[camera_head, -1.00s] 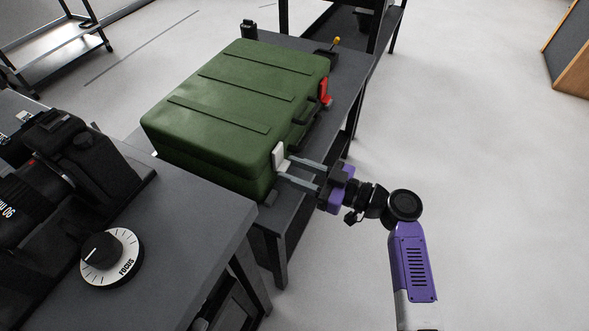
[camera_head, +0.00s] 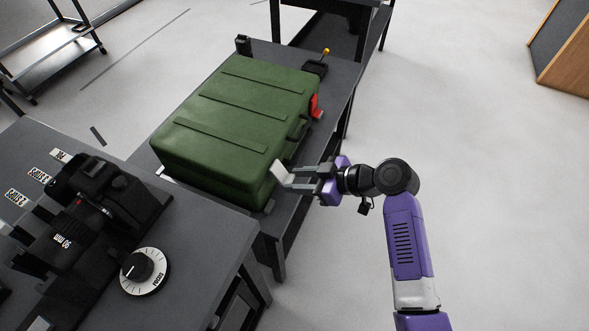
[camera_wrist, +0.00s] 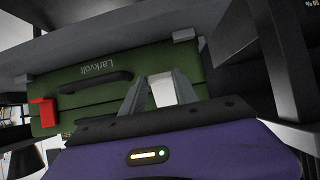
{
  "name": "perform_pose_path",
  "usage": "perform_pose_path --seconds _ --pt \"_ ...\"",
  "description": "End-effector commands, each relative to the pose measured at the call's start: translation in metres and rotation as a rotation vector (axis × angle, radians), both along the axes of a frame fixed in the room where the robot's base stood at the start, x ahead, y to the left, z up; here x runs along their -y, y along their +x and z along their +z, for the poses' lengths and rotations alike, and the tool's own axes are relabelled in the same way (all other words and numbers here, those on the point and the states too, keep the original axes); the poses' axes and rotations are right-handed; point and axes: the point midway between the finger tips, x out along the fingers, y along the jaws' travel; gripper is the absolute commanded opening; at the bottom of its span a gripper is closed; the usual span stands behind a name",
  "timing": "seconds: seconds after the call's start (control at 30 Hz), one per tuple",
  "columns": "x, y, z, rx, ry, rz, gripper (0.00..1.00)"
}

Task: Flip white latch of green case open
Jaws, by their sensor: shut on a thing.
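The green case (camera_head: 240,128) lies on a dark grey table, with its latch side facing my gripper. Its white latch (camera_head: 281,171) is at the near corner and sticks out, tilted away from the case front. My gripper (camera_head: 285,179) is shut on the white latch, with its fingers reaching in from the right. In the wrist view the white latch (camera_wrist: 162,90) shows between the two grey fingertips (camera_wrist: 160,88). The fingers hide part of the latch and its hinge.
A red latch (camera_head: 315,106) is on the same side of the case, beyond the black handle (camera_wrist: 97,82). A nearer table (camera_head: 205,245) with a camera-like black device (camera_head: 105,205) and a focus dial (camera_head: 145,271) stands at left. Open floor lies to the right.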

Motion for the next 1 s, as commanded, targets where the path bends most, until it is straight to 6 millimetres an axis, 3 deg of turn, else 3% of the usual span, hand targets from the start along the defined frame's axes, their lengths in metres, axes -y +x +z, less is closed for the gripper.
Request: perform_pose_path --seconds 0.03,0.4,1.0 --pt "0.001 0.000 0.015 -0.014 -0.044 0.001 0.00" --pt "0.003 -0.001 0.038 -0.131 -0.371 0.004 0.00" --pt "0.000 0.000 0.053 -0.249 -0.693 0.001 0.00"
